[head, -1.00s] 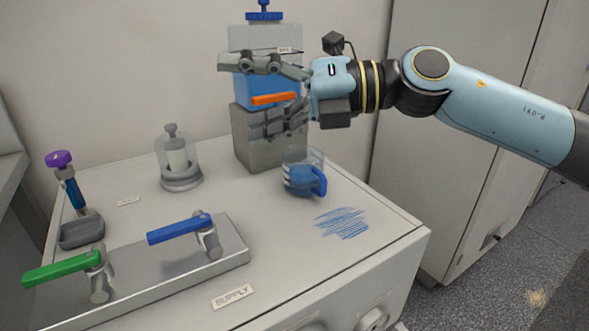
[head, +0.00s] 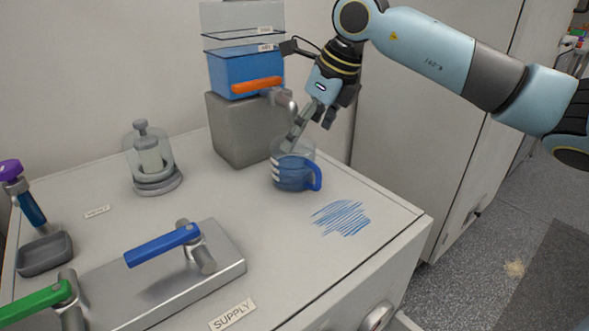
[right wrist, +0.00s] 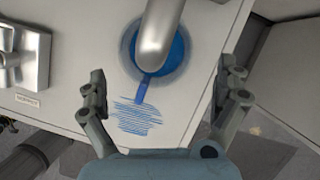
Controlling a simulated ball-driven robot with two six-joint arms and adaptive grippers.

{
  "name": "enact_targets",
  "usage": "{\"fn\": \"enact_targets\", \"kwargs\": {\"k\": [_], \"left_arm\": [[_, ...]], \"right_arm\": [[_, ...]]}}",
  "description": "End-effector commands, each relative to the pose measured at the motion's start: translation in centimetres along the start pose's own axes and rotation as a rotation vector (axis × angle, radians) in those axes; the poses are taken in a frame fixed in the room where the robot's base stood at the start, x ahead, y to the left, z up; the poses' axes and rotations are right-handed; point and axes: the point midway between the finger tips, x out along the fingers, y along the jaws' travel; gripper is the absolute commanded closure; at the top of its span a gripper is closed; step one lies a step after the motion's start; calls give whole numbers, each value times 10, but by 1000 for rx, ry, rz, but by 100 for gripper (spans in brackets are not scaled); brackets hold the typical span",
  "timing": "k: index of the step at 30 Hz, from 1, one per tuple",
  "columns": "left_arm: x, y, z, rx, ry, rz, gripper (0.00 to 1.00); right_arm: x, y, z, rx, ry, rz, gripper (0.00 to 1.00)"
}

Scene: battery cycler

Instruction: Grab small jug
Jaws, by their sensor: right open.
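The small jug (head: 294,174) is clear with blue liquid in it and a blue handle on its right side. It stands upright on the cabinet top, below the tap of the tank. In the right wrist view the jug (right wrist: 179,50) lies ahead between the fingers, partly covered by the metal spout, its blue handle pointing back toward the gripper. My right gripper (head: 309,133) is open and empty, angled down just above and behind the jug. In the right wrist view its fingers (right wrist: 160,88) are spread wide. My left gripper is not in view.
The blue tank (head: 232,72) with an orange lever (head: 257,85) sits on a grey block (head: 240,135) behind the jug. Blue scribble (head: 342,217) marks the clear top in front. A glass-domed device (head: 150,160) and a valve plate (head: 220,265) stand left.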

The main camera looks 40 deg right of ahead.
Motion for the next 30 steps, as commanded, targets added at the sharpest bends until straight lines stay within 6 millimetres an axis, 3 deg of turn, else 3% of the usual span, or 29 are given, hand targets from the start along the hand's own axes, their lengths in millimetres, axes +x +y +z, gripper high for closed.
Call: {"fn": "enact_targets", "kwargs": {"k": [9, 17, 30], "left_arm": [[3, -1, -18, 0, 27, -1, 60], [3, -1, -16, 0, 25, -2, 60], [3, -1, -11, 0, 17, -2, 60]], "right_arm": [[43, 6, 4, 2, -1, 4, 0], [46, 5, 4, 1, -1, 1, 0], [46, 5, 4, 1, -1, 2, 56]]}}
